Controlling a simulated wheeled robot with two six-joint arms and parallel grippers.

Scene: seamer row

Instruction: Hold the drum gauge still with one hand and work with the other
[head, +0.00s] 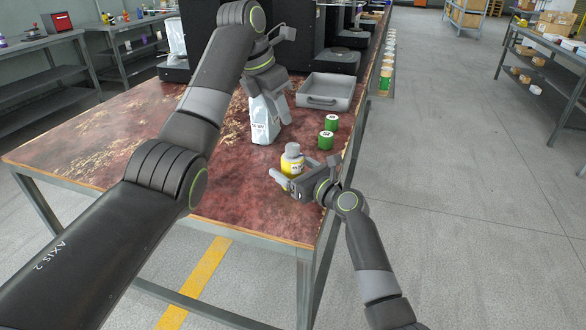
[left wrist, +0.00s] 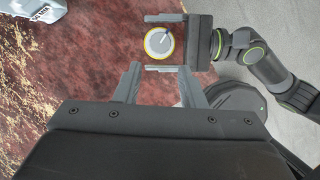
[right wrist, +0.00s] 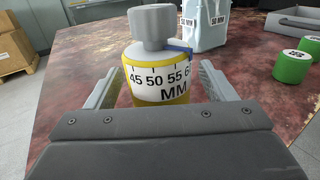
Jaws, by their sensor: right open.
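The drum gauge (head: 292,160) stands upright near the front right of the red-stained table. It has a yellow body, a white scale band marked MM, a grey knob on top and a blue pointer, clear in the right wrist view (right wrist: 158,75). My right gripper (right wrist: 156,92) is open, with one finger on each side of the gauge and visible gaps beside it. My left gripper (left wrist: 158,80) is open and empty. It hangs above the table, and the gauge (left wrist: 159,43) shows from above beyond its fingertips in the left wrist view.
A white package (head: 264,122) stands behind the gauge, partly hidden by my left gripper. Two green cans (head: 326,140) stand near the table's right edge. A grey tray (head: 325,92) lies farther back, before dark machines. The table's front left is clear.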

